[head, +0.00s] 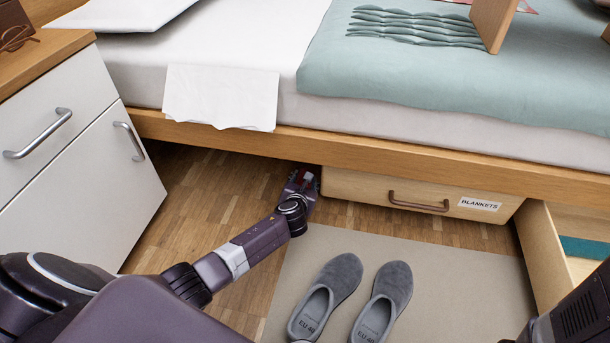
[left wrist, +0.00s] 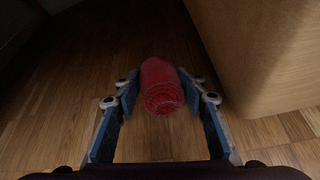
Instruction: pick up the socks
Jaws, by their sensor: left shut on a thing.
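A rolled red bundle (left wrist: 162,88), which looks like the socks, sits between the fingers of my left gripper in the left wrist view. My left gripper (left wrist: 162,98) is shut on it, low over the wooden floor.
The closed drawer labelled BLANKETS (head: 420,196) is close on the gripper's right. The bed frame (head: 400,158) overhangs it. Grey slippers (head: 338,283) stand on a beige mat (head: 440,270). An open drawer (head: 545,258) is at right, a white cabinet (head: 75,190) at left.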

